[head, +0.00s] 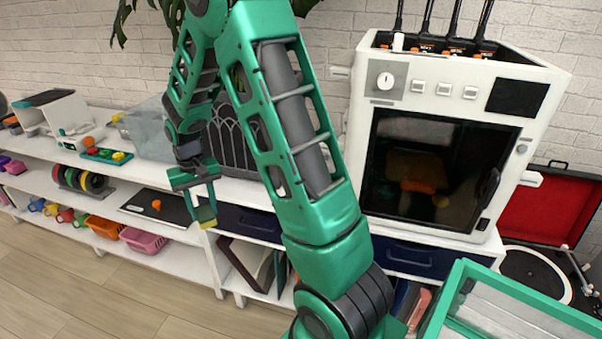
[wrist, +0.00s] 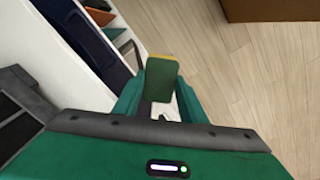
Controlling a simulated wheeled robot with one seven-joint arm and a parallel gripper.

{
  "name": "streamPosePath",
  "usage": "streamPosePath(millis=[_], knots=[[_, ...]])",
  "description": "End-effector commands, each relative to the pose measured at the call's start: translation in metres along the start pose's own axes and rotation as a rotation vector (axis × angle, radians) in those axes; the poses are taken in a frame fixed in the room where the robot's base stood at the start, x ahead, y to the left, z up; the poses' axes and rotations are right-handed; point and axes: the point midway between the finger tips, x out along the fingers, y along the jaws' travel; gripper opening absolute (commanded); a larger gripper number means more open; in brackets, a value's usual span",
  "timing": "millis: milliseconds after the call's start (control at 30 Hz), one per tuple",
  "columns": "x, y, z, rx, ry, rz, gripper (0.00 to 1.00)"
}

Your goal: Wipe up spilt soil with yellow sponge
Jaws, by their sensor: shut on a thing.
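My gripper (head: 203,204) hangs in front of the white shelf unit in the head view, with its fingers pointing down. It is shut on the yellow sponge (head: 207,220), which shows yellow with a dark green side. In the wrist view the sponge (wrist: 161,80) sits between the fingers, its green face towards the camera and a thin yellow edge at its far end. The sponge appears to be in the air, apart from any surface. I cannot make out any spilt soil in either view.
The white shelf unit (head: 122,178) runs along the brick wall. It bears a clear bin (head: 152,130), a green tray (head: 104,155) with coloured pieces and a dark flat panel (head: 158,207). A white printer (head: 430,150) stands right of my arm. Wooden floor (head: 95,285) in front is clear.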

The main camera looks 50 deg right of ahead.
Motion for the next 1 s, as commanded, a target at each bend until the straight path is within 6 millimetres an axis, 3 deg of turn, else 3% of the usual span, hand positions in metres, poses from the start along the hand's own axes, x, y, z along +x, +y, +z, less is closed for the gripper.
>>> streamPosePath(millis=[33,300,500,700,1000], knots=[[-0.010,0.027,0.001,0.122,0.004,0.000,0.20],[-0.052,0.152,0.033,0.807,0.001,0.002,0.20],[-0.077,0.223,0.073,1.269,-0.002,0.002,0.20],[-0.090,0.259,0.102,1.544,-0.006,0.002,0.20],[-0.084,0.267,0.110,1.619,-0.010,0.004,0.20]])
